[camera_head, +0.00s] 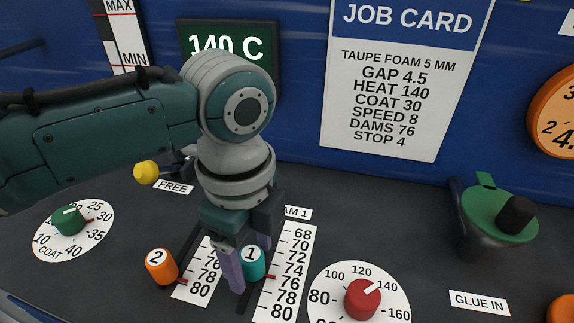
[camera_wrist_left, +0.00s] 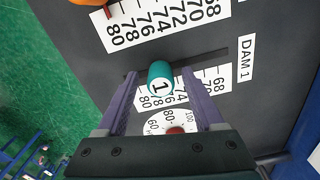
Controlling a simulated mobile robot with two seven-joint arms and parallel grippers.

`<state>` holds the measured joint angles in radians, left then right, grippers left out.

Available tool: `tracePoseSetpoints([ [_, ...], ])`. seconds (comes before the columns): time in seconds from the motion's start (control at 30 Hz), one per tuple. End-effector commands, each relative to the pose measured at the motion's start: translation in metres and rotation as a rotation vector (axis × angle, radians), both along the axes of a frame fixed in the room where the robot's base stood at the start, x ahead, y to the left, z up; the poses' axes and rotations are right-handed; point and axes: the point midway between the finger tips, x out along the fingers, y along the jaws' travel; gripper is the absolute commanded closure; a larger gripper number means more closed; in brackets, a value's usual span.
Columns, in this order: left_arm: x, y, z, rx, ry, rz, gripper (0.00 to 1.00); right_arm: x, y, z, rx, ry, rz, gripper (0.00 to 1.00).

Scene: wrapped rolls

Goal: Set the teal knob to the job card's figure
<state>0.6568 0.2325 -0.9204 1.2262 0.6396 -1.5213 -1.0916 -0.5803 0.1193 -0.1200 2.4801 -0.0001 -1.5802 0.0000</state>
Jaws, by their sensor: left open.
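The teal knob (camera_head: 252,264), marked 1, stands in a slot beside the DAM 1 scale (camera_head: 291,262), which runs from 68 to 80. A small red pointer by the knob appears near 76, partly hidden. My left gripper (camera_head: 249,268) is open, reaching down with a finger on either side of the knob. In the left wrist view the teal knob (camera_wrist_left: 160,84) sits between the spread fingers, with a gap on each side. The job card (camera_head: 397,98) on the blue wall reads DAMS 76. My right gripper is out of view.
An orange knob (camera_head: 160,266) marked 2 stands close left of my gripper, by a second scale. A green COAT dial (camera_head: 69,219) lies further left. A red dial (camera_head: 362,299) is at front right. A green-topped black fixture (camera_head: 498,215) stands near the GLUE IN label.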

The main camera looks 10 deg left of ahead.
Motion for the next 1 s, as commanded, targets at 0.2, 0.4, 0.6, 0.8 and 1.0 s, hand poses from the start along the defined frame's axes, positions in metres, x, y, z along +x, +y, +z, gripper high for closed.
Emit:
tracePoseSetpoints([
  [0.2, 0.0, 0.0, 0.01, -0.001, -0.001, -0.001, 0.31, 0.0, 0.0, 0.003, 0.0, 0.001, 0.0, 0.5],
  [0.4, 0.001, 0.0, 0.048, -0.001, -0.004, -0.002, 0.31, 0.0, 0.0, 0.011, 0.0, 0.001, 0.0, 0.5],
  [0.6, 0.0, 0.0, 0.084, -0.001, -0.003, -0.001, 0.31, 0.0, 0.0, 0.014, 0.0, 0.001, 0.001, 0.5],
  [0.8, 0.0, 0.0, 0.099, 0.0, 0.0, 0.0, 0.31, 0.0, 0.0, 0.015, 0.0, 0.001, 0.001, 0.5],
  [1.0, 0.0, 0.0, 0.099, 0.0, 0.001, 0.0, 0.31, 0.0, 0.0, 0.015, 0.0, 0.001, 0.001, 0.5],
])
